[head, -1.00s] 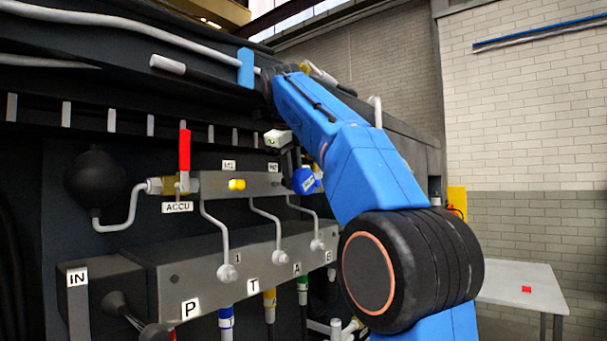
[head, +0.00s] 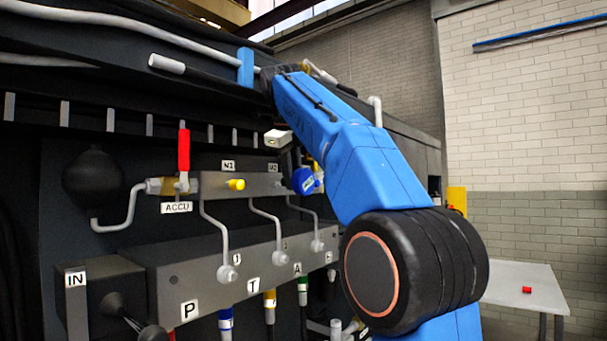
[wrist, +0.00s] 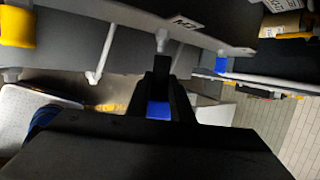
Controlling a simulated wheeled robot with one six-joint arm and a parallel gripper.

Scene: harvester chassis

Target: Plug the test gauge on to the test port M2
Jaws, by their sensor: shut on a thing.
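The test gauge (head: 304,180) is a blue round body at the right end of the upper grey block. My gripper (wrist: 160,95) is shut on it; a blue part of the gauge (wrist: 158,110) shows between the black fingers in the wrist view. Test port M2 (wrist: 162,40) is a pale stub beneath the M2 label (wrist: 184,23). The dark front end of what I hold points at the stub and is very close. I cannot tell whether they touch. In the head view the gauge and my arm hide the port; the M2 label (head: 272,167) shows.
The M1 port has a yellow cap (head: 236,184) to the left. A red valve handle (head: 184,150) stands further left. Grey pipes (head: 265,212) run down to the lower manifold (head: 190,280). A white table (head: 525,288) with a small red object stands at right.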

